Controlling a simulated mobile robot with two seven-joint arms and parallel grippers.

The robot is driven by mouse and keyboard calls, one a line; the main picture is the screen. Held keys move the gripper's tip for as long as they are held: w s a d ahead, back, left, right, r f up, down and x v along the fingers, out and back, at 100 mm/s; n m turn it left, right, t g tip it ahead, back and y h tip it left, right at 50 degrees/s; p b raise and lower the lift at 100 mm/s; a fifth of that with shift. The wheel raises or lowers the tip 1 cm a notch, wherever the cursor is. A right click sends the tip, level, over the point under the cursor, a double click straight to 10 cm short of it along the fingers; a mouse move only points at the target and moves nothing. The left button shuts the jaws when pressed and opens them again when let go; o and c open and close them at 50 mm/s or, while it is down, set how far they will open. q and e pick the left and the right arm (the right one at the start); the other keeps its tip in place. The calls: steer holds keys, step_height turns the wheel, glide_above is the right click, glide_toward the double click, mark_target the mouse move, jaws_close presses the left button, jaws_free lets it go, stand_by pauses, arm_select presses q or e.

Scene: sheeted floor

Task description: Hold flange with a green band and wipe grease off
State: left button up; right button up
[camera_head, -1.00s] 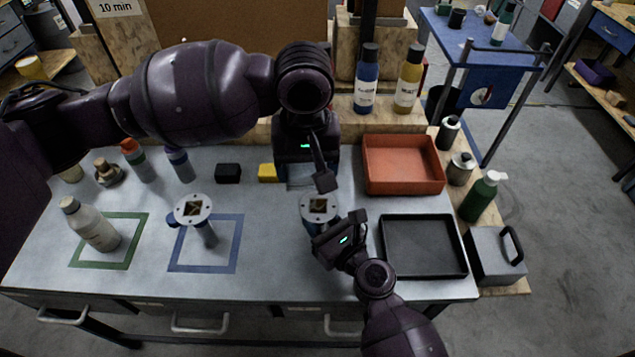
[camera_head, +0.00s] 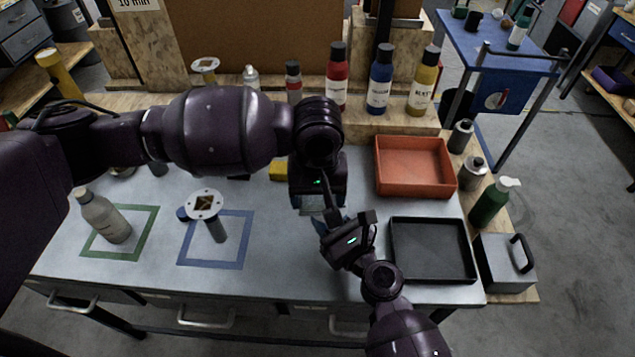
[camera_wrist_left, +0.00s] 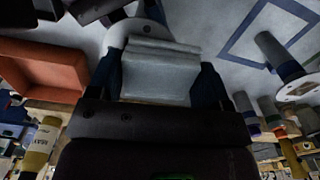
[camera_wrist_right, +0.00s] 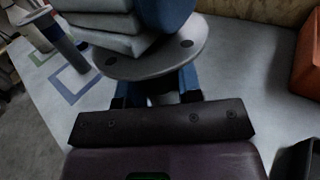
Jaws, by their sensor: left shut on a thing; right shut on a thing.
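My left gripper (camera_head: 318,207) is shut on a folded pale grey cloth (camera_wrist_left: 160,72), held between its blue fingers. The cloth, also seen in the right wrist view (camera_wrist_right: 108,22), lies against the top of a grey flange plate (camera_wrist_right: 150,62) with bolt holes. My right gripper (camera_head: 335,228) is shut on this flange below its plate. Its neck and any band are mostly hidden by the fingers, so I cannot tell the band's colour. A second flange (camera_head: 205,205) stands on its stem inside the blue outlined square (camera_head: 240,245).
A grey-white bottle (camera_head: 103,217) stands in the green outlined square (camera_head: 150,225). An orange tray (camera_head: 415,190) and a black tray (camera_head: 432,277) lie at the right. Red, blue and yellow bottles line the back shelf.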

arm_select(q)
steer(key=shift+d, duration=0.55)
steer(key=shift+c, duration=0.4)
steer(key=shift+d, duration=1.4)
steer(key=shift+a+f, duration=0.1)
steer(key=shift+a, duration=1.5)
steer(key=r, duration=0.2)
steer(key=shift+a+r, duration=0.3)
steer(key=shift+a, duration=0.05)
steer(key=shift+r, duration=2.85)
steer(key=shift+f, duration=0.2)
